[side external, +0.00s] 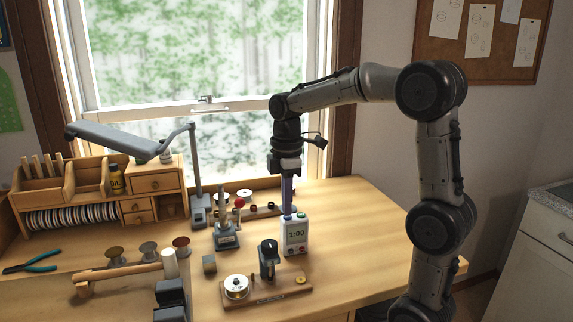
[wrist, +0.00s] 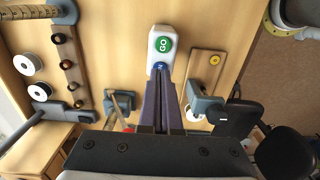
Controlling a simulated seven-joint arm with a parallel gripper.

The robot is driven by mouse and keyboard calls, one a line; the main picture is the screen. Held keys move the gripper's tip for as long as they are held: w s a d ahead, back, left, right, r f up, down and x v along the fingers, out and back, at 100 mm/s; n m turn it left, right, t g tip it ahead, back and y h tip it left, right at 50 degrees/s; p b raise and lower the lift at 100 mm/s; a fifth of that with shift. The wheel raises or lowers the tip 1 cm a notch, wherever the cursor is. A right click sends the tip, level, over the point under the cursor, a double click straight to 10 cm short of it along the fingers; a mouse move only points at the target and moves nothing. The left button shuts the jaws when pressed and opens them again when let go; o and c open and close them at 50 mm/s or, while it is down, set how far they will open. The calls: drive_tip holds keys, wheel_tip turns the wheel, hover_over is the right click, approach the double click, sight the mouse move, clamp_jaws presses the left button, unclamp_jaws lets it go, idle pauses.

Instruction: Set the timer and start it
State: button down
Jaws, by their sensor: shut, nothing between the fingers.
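The timer (side external: 295,236) is a small white upright box on the wooden bench. Its front display reads 1:00. In the wrist view, its top (wrist: 153,42) shows a green button marked GO (wrist: 165,46) and a smaller blue button (wrist: 158,66). My gripper (side external: 288,212) points down at the timer's top. Its fingers are shut with nothing between them. In the wrist view, the fingertips (wrist: 162,76) are at the blue button and partly cover it; I cannot tell whether they touch it. The green button is clear of the fingers.
A grey device with a red knob (side external: 227,236) stands left. A lamp (side external: 196,190) and wooden organizer (side external: 100,190) are farther left. Bare bench lies right.

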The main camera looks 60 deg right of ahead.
wheel_tip(320, 180, up, 13)
drive_tip(key=shift+f, duration=0.15)
drive_tip(key=shift+w, duration=0.1)
idle(0.5)
drive_tip(key=shift+d+r, duration=0.1)
drive_tip(key=shift+r, duration=0.15)
wheel_tip(320, 180, down, 14)
idle(0.7)
